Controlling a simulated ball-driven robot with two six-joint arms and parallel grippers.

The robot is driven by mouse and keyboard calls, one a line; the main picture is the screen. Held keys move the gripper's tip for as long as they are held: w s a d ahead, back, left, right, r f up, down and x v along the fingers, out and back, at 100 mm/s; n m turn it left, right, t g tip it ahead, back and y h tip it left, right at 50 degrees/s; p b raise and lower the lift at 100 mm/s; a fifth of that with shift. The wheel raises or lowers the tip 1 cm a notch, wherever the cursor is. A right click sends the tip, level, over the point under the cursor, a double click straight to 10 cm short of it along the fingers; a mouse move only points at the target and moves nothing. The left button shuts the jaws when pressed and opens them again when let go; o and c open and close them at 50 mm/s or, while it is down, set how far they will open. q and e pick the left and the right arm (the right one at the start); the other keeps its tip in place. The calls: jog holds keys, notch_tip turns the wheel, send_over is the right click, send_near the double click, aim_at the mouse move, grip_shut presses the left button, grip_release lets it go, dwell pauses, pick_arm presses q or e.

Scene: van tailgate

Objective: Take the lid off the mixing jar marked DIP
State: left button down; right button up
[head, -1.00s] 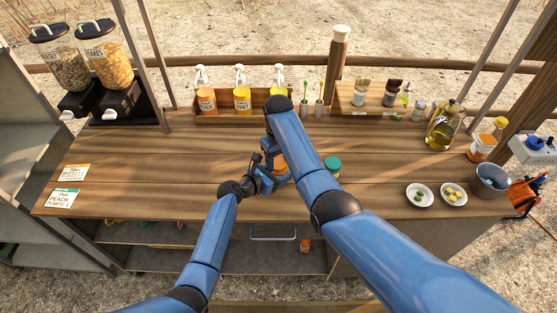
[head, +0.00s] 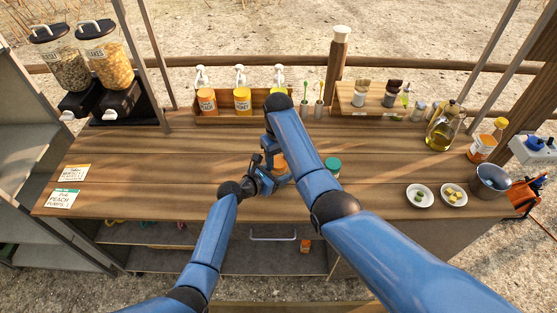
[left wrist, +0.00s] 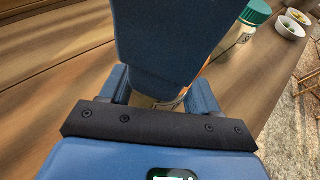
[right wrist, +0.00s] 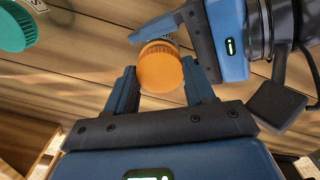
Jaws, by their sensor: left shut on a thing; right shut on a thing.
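A jar with an orange lid (right wrist: 160,70) is between my two grippers; no DIP marking is readable on it. My right gripper (right wrist: 163,82) is shut on the orange lid from above. My left gripper (left wrist: 158,98) is shut on the jar's body (left wrist: 163,104), just below the lid. In the head view my arms hide most of the jar, with a bit of orange (head: 280,162) showing. Whether the lid is turned or loose on the jar I cannot tell. A second jar with a teal lid (head: 332,163) stands to the right; its label is unreadable.
Two small white bowls (head: 419,203) and a metal pot (head: 489,182) stand at the right of the counter. Pump bottles (head: 242,98) in a wooden rack stand behind. Two label cards (head: 63,198) lie at the left. The counter's left-middle (head: 150,170) is clear.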

aim_at(278, 162)
jog(key=shift+r, duration=0.65)
jog(key=shift+r, duration=0.1)
jog(key=shift+r, duration=1.95)
pick_arm(q)
jog(key=shift+c, duration=0.8)
grip_release()
